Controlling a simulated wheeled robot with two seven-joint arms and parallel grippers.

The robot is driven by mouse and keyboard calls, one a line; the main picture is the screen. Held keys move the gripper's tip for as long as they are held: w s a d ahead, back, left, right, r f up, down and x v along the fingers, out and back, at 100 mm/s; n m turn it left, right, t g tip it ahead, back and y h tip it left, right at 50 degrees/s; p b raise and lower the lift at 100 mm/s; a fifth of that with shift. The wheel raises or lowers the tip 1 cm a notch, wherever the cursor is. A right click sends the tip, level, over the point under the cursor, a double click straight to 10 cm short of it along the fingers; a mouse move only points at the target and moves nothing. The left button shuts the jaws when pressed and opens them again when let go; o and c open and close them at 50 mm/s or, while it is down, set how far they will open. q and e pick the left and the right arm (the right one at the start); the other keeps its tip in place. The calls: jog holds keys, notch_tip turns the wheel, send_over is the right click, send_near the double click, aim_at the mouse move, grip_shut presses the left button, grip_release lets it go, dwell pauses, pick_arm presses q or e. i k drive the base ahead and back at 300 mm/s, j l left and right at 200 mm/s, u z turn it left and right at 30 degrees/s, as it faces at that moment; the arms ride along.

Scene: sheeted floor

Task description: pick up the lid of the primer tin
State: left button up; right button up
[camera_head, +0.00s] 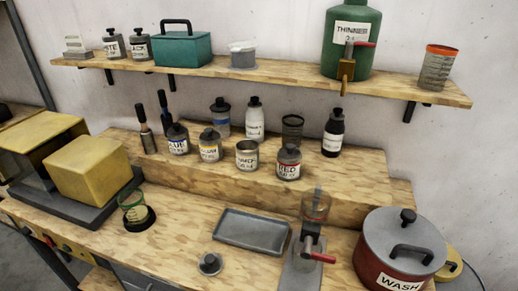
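A small open tin (247,155) without a lid stands on the raised wooden step; its white label is too blurred to read surely, but it may be the primer tin. A loose round grey lid with a dark knob (209,263) lies on the bench near the front edge, left of and in front of the grey tray. Neither of my grippers shows in the head view.
The grey tray (251,230) and a stand with a red-handled valve (306,245) are right of the lid. A red WASH pot (400,252) stands far right. Lidded tins, including RED (289,165), flank the open tin. A green-rimmed cup (134,208) stands left.

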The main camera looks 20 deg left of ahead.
aim_at(212, 264)
jog(key=u, duration=0.95)
jog(key=i, duration=0.05)
